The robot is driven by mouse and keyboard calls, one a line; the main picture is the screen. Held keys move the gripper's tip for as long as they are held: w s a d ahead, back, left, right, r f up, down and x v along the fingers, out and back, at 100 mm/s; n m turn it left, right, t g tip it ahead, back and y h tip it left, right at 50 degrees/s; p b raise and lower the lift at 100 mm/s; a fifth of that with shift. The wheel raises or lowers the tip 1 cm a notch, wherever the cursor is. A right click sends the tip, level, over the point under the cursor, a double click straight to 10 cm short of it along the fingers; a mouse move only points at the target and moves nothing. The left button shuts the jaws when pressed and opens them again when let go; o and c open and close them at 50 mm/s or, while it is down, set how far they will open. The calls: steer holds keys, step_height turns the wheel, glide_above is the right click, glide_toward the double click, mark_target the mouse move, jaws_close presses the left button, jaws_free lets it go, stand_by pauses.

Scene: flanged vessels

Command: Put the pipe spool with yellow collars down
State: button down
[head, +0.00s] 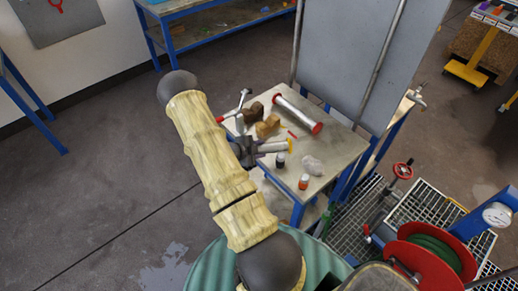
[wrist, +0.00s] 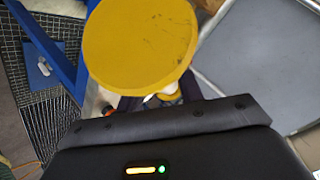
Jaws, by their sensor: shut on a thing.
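The pipe spool with yellow collars (head: 274,147) shows in the head view as a short grey pipe with a yellow end, at the left part of the small table (head: 340,149). My gripper (head: 248,150) is shut on it at its left side, and the gripper and arm hide part of it. In the wrist view one yellow collar (wrist: 138,45) fills the upper middle as a large scuffed disc, close to the camera. It hides most of the fingers and the pipe behind it. I cannot tell whether the spool touches the tabletop.
A spool with red collars (head: 297,111) lies further back on the table. Brown blocks (head: 267,127), a dark bottle (head: 280,160), an orange-and-white jar (head: 304,182) and a clear lump (head: 313,165) stand around. A grey panel (head: 365,60) rises behind; a red hose reel (head: 430,255) is at lower right.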

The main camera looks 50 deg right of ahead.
steer(key=c, duration=0.9)
jaws_free()
steer(key=shift+f, duration=0.1)
steer(key=shift+r, duration=0.4)
steer(key=b+v, duration=0.1)
steer(key=v, duration=1.1)
steer(key=shift+r, duration=0.2)
